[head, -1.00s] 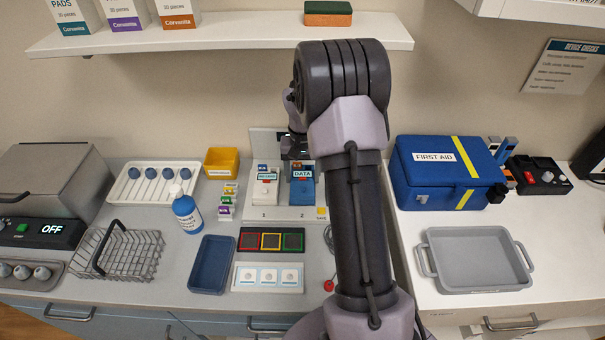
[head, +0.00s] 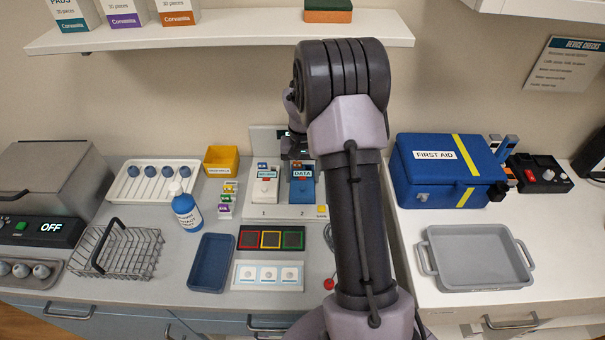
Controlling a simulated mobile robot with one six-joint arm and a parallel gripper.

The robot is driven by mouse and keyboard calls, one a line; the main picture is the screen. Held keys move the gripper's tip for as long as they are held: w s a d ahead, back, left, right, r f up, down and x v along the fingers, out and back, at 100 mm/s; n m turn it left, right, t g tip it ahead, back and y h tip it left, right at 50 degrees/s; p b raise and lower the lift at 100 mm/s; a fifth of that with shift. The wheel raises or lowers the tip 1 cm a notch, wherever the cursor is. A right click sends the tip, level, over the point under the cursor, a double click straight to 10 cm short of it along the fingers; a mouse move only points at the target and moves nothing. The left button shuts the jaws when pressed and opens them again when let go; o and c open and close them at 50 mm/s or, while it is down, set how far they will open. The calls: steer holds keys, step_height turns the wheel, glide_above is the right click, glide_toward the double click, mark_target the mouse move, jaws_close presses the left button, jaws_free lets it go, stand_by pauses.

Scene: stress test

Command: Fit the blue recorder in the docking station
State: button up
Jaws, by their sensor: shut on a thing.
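The blue recorder (head: 302,194) carries a white label reading DATA. It is at position 2 of the white docking station (head: 283,213), on the counter left of my arm. I cannot tell from this view whether it is fully seated or slightly raised. A white recorder (head: 264,192) with a blue-edged label lies at position 1. My gripper (head: 296,157) is at the far end of the blue recorder and shut on it. My arm hides part of the gripper and the right side of the station. The fingertips are small and dark here.
Left of the station are small coloured clips (head: 228,198), a yellow bin (head: 221,160) and a blue bottle (head: 186,210). A panel with coloured squares (head: 271,228) lies in front. The blue first aid box (head: 447,172) stands right of my arm. A shelf (head: 230,35) hangs above.

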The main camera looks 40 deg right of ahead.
mark_target(302, 177)
steer(key=shift+f, duration=0.25)
stand_by(0.3)
steer(key=o, duration=1.2)
steer(key=shift+r, duration=0.1)
steer(key=shift+r+p, duration=1.55)
steer(key=shift+r, duration=0.4)
steer(key=o, duration=0.6)
